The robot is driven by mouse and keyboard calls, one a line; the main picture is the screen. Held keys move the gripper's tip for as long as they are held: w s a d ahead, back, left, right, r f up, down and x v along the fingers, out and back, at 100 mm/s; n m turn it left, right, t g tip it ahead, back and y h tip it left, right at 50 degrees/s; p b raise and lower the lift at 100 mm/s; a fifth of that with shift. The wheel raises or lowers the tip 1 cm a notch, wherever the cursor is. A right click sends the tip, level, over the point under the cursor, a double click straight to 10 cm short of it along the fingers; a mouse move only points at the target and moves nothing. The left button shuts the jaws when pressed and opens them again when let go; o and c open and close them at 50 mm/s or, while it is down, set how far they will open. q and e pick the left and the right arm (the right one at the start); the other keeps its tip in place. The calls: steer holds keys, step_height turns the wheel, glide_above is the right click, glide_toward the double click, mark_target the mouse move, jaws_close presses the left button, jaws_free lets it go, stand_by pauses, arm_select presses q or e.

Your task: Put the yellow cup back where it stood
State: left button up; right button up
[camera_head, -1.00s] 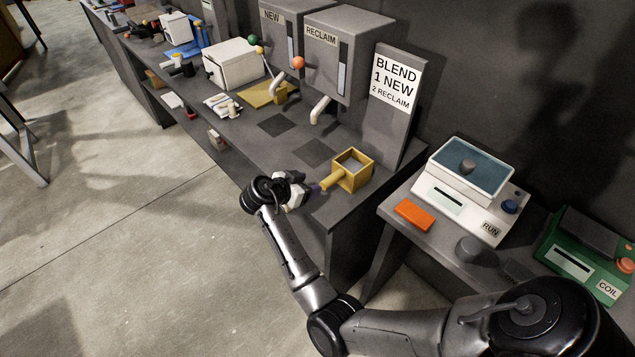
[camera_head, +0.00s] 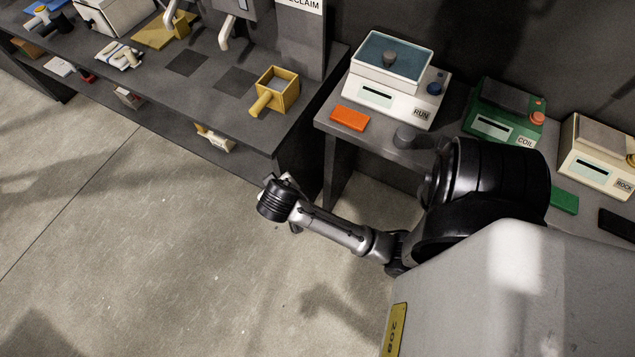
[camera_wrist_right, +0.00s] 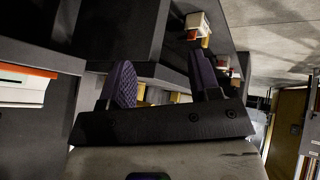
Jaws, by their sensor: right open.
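The yellow cup (camera_head: 285,100), square with a stick handle, stands upright on the dark bench (camera_head: 205,100) near its right end. Its handle points to the front left. My right gripper (camera_head: 286,183) is in front of the bench and below the cup, clear of it; its fingers are mostly hidden in the head view. In the right wrist view my right gripper (camera_wrist_right: 163,80) has its two purple-padded fingers apart with nothing held between them. My left gripper is not in view.
Two dark square patches (camera_head: 187,63) (camera_head: 236,81) lie bare left of the cup. A yellow mat (camera_head: 150,38) with a small yellow object (camera_head: 179,25) is farther left. A white RUN machine (camera_head: 392,95) and an orange block (camera_head: 350,118) stand on the right table.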

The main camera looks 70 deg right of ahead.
steer(key=s+a+n+y, duration=0.6)
steer(key=s+a+n, duration=0.2)
steer(key=s+a, duration=0.4)
steer(key=shift+s+a+n+y, duration=0.25)
steer(key=shift+s+n+y, duration=0.15)
steer(key=shift+s, duration=0.85)
step_height(320, 180, up, 29)
steer(key=p, duration=2.8)
steer(key=shift+f+p, duration=0.15)
steer(key=shift+p, duration=0.15)
